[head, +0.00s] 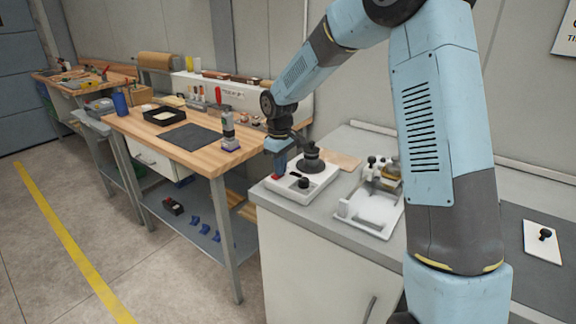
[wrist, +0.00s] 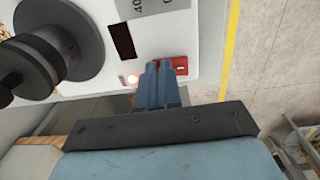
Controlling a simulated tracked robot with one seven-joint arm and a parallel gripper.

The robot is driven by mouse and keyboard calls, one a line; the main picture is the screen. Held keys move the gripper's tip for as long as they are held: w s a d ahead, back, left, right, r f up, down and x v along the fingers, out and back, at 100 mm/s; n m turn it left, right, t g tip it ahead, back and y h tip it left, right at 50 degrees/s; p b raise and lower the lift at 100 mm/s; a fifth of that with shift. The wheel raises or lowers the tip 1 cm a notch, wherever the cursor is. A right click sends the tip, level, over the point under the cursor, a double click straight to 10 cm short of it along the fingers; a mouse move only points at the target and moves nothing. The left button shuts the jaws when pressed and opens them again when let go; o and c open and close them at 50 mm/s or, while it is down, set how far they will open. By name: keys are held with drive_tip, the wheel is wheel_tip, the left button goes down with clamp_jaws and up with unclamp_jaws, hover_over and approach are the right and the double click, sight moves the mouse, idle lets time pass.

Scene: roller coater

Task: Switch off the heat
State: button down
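A white device (head: 309,180) with a dark round part on top stands on the grey counter. A red switch (head: 275,178) sits at its left edge. In the wrist view the red switch (wrist: 181,65) is partly hidden behind my fingertips, and a small light (wrist: 132,80) glows beside it on the white panel (wrist: 100,75). My gripper (wrist: 161,68) has its two blue fingers together, with nothing seen between them. The tips are at the switch; I cannot tell whether they touch it. In the head view my gripper (head: 279,166) reaches down over the switch.
A dark display (wrist: 121,41) and a large black round part (wrist: 35,65) are close by on the panel. A white apparatus (head: 372,205) stands to the right on the counter. A wooden workbench (head: 190,150) with bottles and tools stands to the left.

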drive_tip(key=shift+s+d+f, duration=0.25)
drive_tip(key=shift+f, duration=0.3)
drive_tip(key=shift+s+a, duration=0.1)
drive_tip(key=shift+s+a+r, duration=0.1)
drive_tip(key=shift+s+a, duration=0.4)
drive_tip(key=shift+a, duration=0.15)
drive_tip(key=shift+r, duration=0.1)
wheel_tip(320, 180, up, 15)
drive_tip(key=shift+w+f, duration=0.2)
drive_tip(key=shift+w, duration=0.05)
drive_tip(key=shift+d, duration=0.1)
